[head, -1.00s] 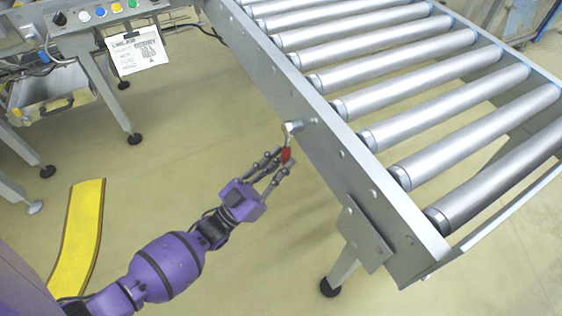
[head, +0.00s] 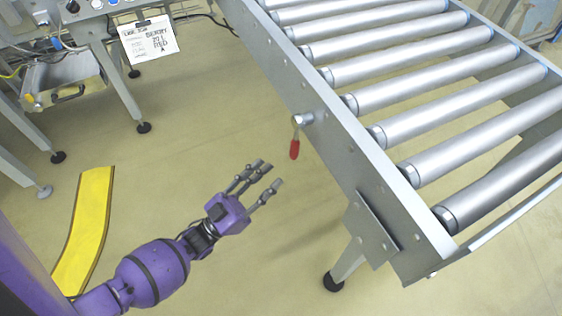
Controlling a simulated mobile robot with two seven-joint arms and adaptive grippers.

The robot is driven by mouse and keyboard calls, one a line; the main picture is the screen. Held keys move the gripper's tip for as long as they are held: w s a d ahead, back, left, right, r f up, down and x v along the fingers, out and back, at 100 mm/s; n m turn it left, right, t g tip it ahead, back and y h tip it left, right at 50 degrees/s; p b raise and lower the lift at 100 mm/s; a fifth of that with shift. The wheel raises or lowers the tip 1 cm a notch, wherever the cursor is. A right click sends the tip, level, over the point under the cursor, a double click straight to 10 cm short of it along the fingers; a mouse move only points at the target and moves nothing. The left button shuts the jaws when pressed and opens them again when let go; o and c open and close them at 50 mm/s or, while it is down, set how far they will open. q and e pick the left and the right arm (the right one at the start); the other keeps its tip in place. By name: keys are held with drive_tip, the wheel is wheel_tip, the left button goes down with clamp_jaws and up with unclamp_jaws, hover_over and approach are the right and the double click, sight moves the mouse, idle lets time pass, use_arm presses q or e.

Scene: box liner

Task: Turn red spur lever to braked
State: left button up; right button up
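The red spur lever (head: 295,148) hangs from a metal pivot on the side rail of the roller conveyor (head: 345,140). Its red grip points almost straight down in the picture. My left gripper (head: 268,178) is open and empty, below and to the left of the lever. A clear gap shows between its fingertips and the red grip. No braked marking is readable near the lever. My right gripper is not in view.
A white sign card (head: 148,40) hangs from a machine frame at the upper left. A yellow floor strip (head: 84,230) lies at the lower left. A conveyor leg (head: 345,264) stands at the lower right. The floor around my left gripper is clear.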

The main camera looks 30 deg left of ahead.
use_arm(q)
drive_tip(key=shift+v, duration=2.1)
